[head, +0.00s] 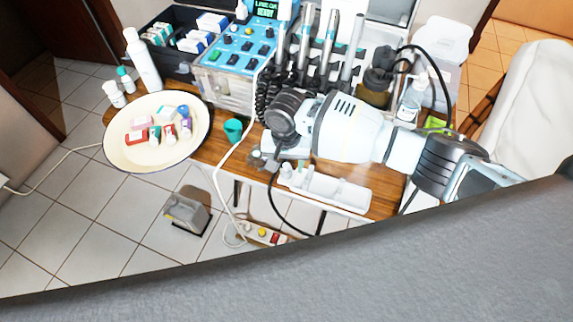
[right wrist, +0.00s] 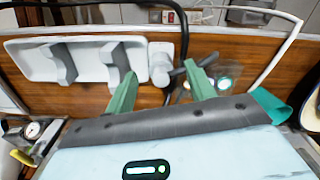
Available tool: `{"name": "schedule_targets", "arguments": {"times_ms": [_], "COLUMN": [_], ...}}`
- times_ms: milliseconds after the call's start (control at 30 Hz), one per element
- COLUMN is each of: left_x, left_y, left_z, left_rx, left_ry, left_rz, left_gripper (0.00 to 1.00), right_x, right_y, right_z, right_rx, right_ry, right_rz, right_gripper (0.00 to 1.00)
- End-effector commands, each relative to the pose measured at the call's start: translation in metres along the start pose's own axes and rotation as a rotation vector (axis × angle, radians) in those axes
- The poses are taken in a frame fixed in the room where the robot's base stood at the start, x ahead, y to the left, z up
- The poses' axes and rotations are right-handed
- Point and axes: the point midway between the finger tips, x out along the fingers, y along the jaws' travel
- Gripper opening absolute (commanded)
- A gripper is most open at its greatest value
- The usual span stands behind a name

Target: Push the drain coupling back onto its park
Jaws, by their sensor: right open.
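My right gripper (head: 279,162) points down at the front edge of the wooden table, left of a white tray. In the right wrist view its two green fingers (right wrist: 160,80) stand apart, open. A white round post (right wrist: 161,62) at the tray's end shows between them. A small dark fitting (right wrist: 178,74), perhaps the drain coupling, lies beside the right finger, where a black hose (right wrist: 185,38) comes in. I cannot tell whether it touches the finger or the post. The white tray (right wrist: 28,62) has two grey brackets; I cannot tell which part is the park. My left gripper is not in view.
The blue control unit (head: 235,52) and upright handpieces (head: 330,40) stand behind. A white cable (head: 217,185) hangs over the front edge.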

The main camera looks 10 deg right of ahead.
Motion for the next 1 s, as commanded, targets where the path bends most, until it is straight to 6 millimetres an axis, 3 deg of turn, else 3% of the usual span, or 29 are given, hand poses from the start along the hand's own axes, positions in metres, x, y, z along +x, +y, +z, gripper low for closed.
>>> {"name": "schedule_targets", "arguments": {"times_ms": [200,400,1000], "left_x": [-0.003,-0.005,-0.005], "left_y": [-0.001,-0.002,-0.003], "left_z": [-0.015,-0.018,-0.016], "left_rx": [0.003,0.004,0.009], "left_ry": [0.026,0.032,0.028], "left_rz": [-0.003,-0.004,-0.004], "left_gripper": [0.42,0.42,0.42], "right_x": [-0.042,-0.062,-0.067], "right_y": [-0.001,0.000,0.000], "right_z": [-0.001,-0.001,0.000], "right_rx": [0.000,0.000,0.000], "right_ry": [0.007,0.004,0.002], "right_rz": [-0.005,-0.003,-0.002], "right_gripper": [0.54,0.54,0.54]}}
